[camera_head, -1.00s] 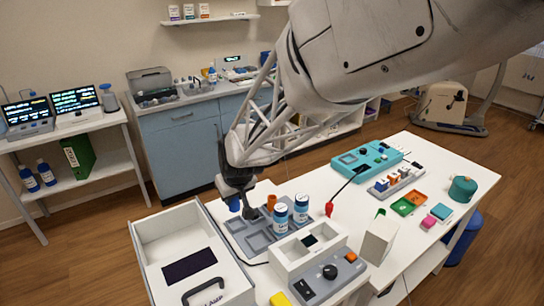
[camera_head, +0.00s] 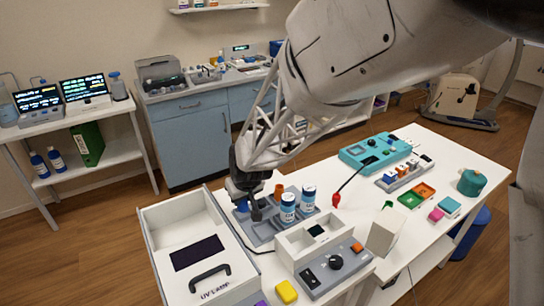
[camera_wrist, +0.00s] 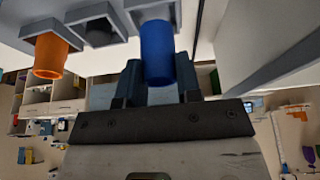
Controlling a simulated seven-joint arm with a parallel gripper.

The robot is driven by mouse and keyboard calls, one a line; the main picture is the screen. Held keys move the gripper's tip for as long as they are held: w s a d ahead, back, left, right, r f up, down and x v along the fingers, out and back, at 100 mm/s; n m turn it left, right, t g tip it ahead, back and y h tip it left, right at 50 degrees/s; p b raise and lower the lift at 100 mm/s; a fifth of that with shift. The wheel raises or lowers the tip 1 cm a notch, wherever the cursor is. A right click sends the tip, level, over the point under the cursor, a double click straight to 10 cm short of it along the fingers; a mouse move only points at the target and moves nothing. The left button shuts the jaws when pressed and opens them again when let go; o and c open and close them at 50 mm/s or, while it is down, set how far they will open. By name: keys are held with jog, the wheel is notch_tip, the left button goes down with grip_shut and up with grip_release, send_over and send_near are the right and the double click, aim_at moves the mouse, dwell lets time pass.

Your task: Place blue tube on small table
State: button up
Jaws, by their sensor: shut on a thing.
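The blue tube (camera_head: 242,205) is at the left back part of the grey rack (camera_head: 262,232). In the wrist view the blue tube (camera_wrist: 157,50) stands between my fingers, with one end at the grey rack holder (camera_wrist: 150,8); I cannot tell whether it is still seated. My gripper (camera_head: 250,208) points down at the rack and is shut on the blue tube; the wrist view also shows my gripper (camera_wrist: 157,85). A small white table (camera_head: 125,112) with screens stands at the far left. The long white worktable (camera_head: 455,150) carries the rack.
An orange tube (camera_head: 278,190) and two white-and-blue bottles (camera_head: 288,208) stand close right of my gripper. A white open box (camera_head: 150,235) is at front left, and a white device (camera_head: 310,240) at front. A red-tipped cable (camera_head: 336,200) lies to the right.

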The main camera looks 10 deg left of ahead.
jog(key=shift+f, duration=0.95)
jog(key=shift+f, duration=0.3)
jog(key=o, duration=1)
jog(key=shift+o, duration=0.2)
jog(key=shift+r, duration=0.15)
jog(key=v, duration=0.7)
jog(key=shift+r, duration=0.2)
jog(key=shift+s+d, duration=0.1)
